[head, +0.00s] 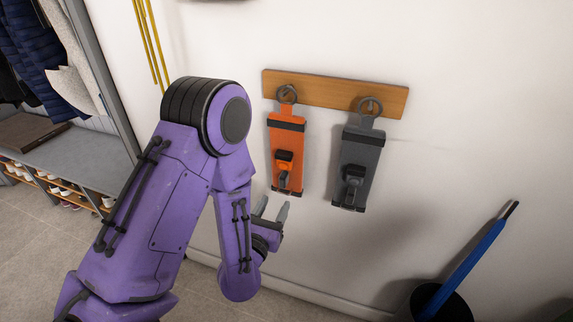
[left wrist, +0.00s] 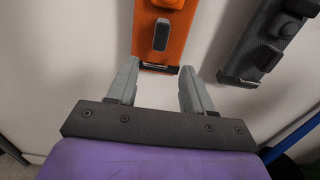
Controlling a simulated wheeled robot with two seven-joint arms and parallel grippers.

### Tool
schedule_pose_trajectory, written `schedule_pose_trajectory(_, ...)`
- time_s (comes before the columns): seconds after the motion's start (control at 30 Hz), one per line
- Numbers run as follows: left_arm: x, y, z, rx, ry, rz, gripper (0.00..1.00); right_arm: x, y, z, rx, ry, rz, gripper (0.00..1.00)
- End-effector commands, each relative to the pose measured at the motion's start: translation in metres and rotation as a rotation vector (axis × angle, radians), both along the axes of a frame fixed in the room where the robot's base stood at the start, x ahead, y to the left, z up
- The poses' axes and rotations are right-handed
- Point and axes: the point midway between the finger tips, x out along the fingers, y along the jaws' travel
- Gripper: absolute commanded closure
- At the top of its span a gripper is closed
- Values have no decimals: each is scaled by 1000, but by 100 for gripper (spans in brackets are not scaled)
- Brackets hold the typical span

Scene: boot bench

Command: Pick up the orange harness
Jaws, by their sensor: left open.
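The orange harness (head: 286,150) hangs from a ring on a wooden board (head: 330,95) on the wall. It has a black band near its top and a dark buckle lower down. My left gripper (head: 272,208) is open and empty just below the harness's lower end. In the left wrist view the orange harness (left wrist: 164,38) shows at the top, its lower edge close to the tip of the left finger. The gap between my left fingers (left wrist: 158,80) holds nothing. Whether a finger touches the harness, I cannot tell. My right gripper is not in view.
A grey harness (head: 358,165) hangs on the same board, to the right of the orange one. It also shows in the left wrist view (left wrist: 268,42). A black bin (head: 441,304) with a blue umbrella (head: 472,254) stands at the lower right. A shoe bench (head: 65,155) is at the left.

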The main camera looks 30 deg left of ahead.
Motion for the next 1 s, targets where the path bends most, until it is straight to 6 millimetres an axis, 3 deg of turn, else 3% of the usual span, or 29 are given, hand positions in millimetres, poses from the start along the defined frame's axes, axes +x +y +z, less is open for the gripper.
schedule_pose_trajectory(0.03, 7, 2, 5, 1, 0, 0, 49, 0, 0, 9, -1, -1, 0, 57)
schedule_pose_trajectory(0.4, 60, 17, 8, 4, 3, 0, 49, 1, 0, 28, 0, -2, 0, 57)
schedule_pose_trajectory(0.67, 65, 19, 5, 4, 5, 0, 49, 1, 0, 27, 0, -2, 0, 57)
schedule_pose_trajectory(0.73, 65, 19, 6, 4, 5, 0, 65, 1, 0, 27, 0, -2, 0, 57)
schedule_pose_trajectory(0.83, 65, 19, 6, 4, 5, 0, 98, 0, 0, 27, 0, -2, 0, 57)
schedule_pose_trajectory(1.0, 65, 19, 6, 4, 3, 0, 100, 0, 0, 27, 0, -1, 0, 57)
